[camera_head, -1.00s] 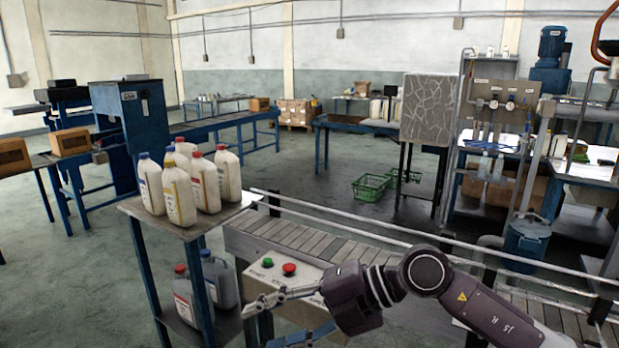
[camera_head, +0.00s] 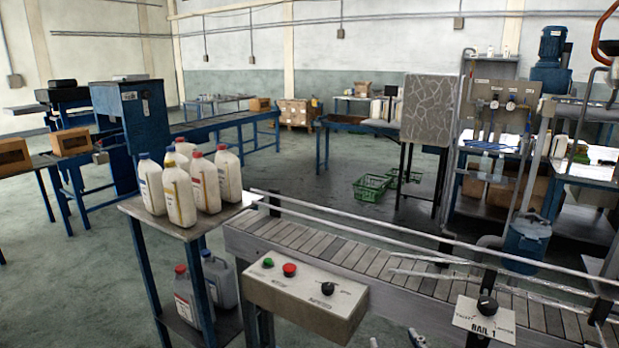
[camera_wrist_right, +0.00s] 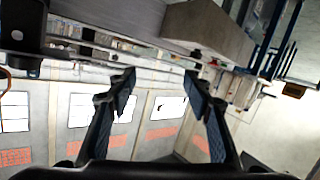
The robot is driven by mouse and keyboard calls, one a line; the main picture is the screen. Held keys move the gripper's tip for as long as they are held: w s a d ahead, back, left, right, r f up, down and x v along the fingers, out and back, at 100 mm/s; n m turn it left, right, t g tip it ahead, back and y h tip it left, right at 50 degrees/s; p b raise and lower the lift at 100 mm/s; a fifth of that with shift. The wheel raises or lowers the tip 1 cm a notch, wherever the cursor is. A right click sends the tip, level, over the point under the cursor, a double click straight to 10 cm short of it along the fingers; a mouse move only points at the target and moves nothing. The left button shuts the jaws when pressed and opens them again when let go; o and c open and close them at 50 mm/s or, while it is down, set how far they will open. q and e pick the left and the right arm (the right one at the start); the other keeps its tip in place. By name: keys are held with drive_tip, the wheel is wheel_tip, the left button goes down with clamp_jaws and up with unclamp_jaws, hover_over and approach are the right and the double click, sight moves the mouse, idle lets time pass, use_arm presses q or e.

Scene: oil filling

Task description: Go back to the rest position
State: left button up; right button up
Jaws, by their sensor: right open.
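My right gripper (camera_wrist_right: 160,86) is open in the right wrist view, with its two dark fingers spread apart and nothing between them. In the head view only the tips of my right gripper (camera_head: 396,341) show at the bottom edge, below and in front of the conveyor. The rest of my right arm is out of that frame. The control box (camera_head: 308,296) with a green button (camera_head: 268,262), a red button (camera_head: 289,269) and a black knob (camera_head: 327,288) is fully visible, and the gripper is apart from it. My left gripper is not in view.
The roller conveyor (camera_head: 340,257) with rails crosses the front. A second panel marked RAIL 1 (camera_head: 484,320) sits on its near side. A small table (camera_head: 187,228) at left holds several white bottles (camera_head: 180,194). Open floor (camera_head: 310,180) lies beyond.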

drive_tip(key=s+d+f+m+g+h, duration=0.1)
drive_tip(key=s+d+f+g, duration=0.15)
drive_tip(key=s+f, duration=0.4)
drive_tip(key=s+d+f+g, duration=0.1)
drive_tip(key=s+f+g, duration=0.3)
drive_tip(key=s+f, duration=0.3)
drive_tip(key=s+f+g, duration=0.3)
drive_tip(key=s+f, duration=0.1)
drive_tip(key=s, duration=0.3)
drive_tip(key=s+f+g, duration=0.3)
drive_tip(key=s, duration=0.4)
wheel_tip(320, 180, down, 27)
drive_tip(key=s, duration=0.1)
drive_tip(key=s+d+f+g, duration=0.2)
drive_tip(key=s+d+f, duration=0.1)
drive_tip(key=s+f, duration=1.2)
drive_tip(key=shift+s+d+f, duration=0.2)
drive_tip(key=shift+s+f, duration=0.15)
drive_tip(key=shift+s, duration=0.85)
